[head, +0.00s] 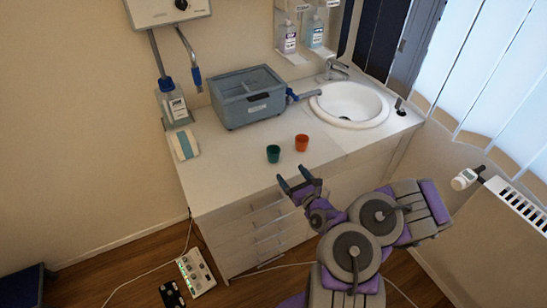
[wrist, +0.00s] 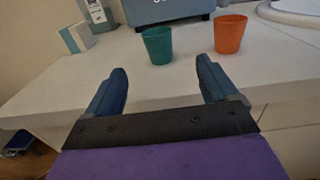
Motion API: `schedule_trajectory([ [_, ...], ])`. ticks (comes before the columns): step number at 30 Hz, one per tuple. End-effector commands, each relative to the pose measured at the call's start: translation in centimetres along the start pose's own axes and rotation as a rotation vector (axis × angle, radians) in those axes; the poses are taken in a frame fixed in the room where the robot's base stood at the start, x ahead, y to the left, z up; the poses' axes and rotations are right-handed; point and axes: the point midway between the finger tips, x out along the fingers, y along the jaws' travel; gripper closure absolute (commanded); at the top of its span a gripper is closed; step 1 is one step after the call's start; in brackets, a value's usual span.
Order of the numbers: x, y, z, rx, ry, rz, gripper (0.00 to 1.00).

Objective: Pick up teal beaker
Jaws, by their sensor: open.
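The teal beaker (head: 273,153) stands upright on the white counter near its front edge. In the wrist view the teal beaker (wrist: 157,46) is ahead of and roughly between my fingers, beyond their tips. My gripper (head: 294,179) is open and empty at the counter's front edge, apart from the beaker. In the wrist view my gripper (wrist: 162,76) shows two blue fingers spread wide. An orange beaker (head: 301,142) stands close to the right of the teal one; it also shows in the wrist view (wrist: 230,34).
A grey-blue lidded box (head: 247,97) stands behind the beakers on the white counter (head: 222,172). A round sink (head: 349,104) is at the right. A bottle (head: 171,101) and a small box (head: 184,145) are at the left. The counter left of the teal beaker is clear.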

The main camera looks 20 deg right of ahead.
Motion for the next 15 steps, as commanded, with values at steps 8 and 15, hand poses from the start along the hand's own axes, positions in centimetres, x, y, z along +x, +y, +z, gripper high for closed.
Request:
schedule_trajectory([
  [8,4.4,0.2,0.0,-0.005,-0.004,0.006,0.14],
  [15,7.7,0.2,0.0,-0.001,-0.004,0.004,0.14],
])
